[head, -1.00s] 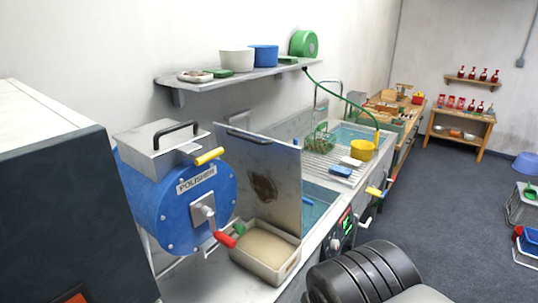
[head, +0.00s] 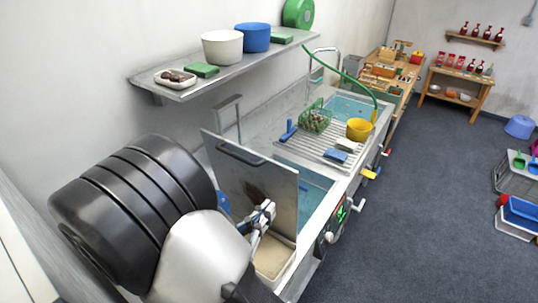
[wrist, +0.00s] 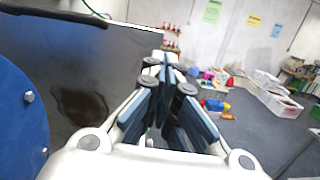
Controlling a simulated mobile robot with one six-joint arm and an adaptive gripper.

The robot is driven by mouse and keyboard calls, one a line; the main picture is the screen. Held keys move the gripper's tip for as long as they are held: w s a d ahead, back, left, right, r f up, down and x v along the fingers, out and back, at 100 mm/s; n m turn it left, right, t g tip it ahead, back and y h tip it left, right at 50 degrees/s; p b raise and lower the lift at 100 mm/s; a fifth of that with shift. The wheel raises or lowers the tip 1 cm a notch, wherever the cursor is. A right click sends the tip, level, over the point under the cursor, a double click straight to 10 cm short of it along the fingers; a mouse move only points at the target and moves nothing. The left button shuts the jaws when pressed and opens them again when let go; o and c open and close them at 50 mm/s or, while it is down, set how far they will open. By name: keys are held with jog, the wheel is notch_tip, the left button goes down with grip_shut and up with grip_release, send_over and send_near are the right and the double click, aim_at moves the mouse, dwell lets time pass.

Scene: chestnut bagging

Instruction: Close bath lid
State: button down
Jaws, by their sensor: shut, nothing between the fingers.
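The bath lid (head: 230,168) is a grey steel panel with a dark handle (head: 241,154) near its top edge and a brown stain on its face. It stands upright beside the open bath (head: 312,196), where blue water shows. My gripper (head: 267,210) is shut and empty, on the polisher side of the lid, by its lower right part. I cannot tell if they touch. In the wrist view the lid (wrist: 125,65) fills the left and middle behind my shut fingers (wrist: 166,72), with its right edge near the fingertips.
The tray (head: 272,262) of tan material lies below my gripper. The blue polisher (wrist: 20,115) is close at the left in the wrist view. A wall shelf (head: 215,72) with tubs hangs above. A draining rack (head: 318,145) with a green basket lies beyond the bath.

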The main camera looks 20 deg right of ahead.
aim_at(291, 176)
jog(key=shift+n+t, duration=0.3)
jog(key=shift+n, duration=0.1)
jog(key=x, duration=0.9)
jog(key=shift+w, duration=0.5)
jog(key=shift+w, duration=0.1)
